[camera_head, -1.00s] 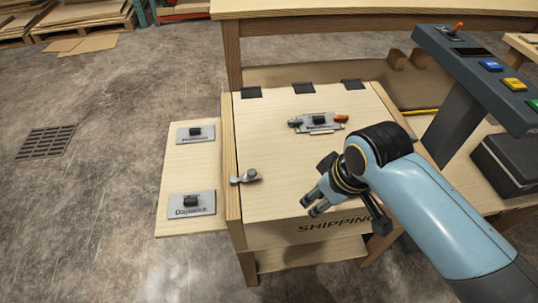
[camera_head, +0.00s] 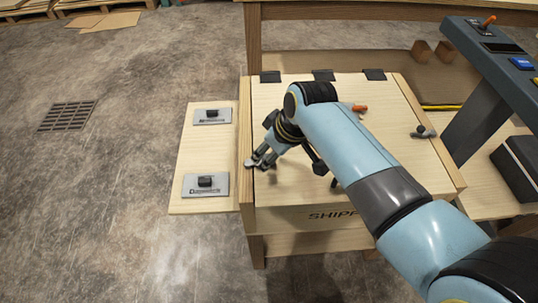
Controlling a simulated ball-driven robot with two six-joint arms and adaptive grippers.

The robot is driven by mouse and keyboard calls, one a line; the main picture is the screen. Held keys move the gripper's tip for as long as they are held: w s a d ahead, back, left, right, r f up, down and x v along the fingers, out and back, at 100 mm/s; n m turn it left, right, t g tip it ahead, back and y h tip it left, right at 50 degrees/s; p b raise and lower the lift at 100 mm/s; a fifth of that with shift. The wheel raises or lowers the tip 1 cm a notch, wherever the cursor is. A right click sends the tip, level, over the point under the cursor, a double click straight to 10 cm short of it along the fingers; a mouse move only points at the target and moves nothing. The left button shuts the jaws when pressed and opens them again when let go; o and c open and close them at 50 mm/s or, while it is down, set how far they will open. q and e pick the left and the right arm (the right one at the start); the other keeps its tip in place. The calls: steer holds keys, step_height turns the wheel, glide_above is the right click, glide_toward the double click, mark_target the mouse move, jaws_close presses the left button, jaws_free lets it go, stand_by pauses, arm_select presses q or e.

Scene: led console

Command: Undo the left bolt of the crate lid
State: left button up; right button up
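The crate lid (camera_head: 285,100) is pale wood, lies closed and has dark hinges along its far edge. The left bolt (camera_head: 249,165), a small grey metal fitting, sits at the lid's left edge, partly hidden by my fingers. My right gripper (camera_head: 261,161) comes in from the right, its fingertips at the bolt's knob. Whether they touch or grip it is hard to tell. The right bolt (camera_head: 424,131) is at the lid's right edge. My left gripper is not in view.
A side board (camera_head: 207,150) with two labelled plates stands left of the crate. A dark console (camera_head: 480,50) with coloured buttons stands at the right. An orange-tipped tool (camera_head: 360,108) on the lid is mostly behind my arm.

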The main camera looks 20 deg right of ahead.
steer(key=shift+w+a+f, duration=0.1)
steer(key=shift+w+f, duration=0.05)
steer(key=shift+f, duration=0.3)
steer(key=shift+c, duration=0.2)
jaws_close()
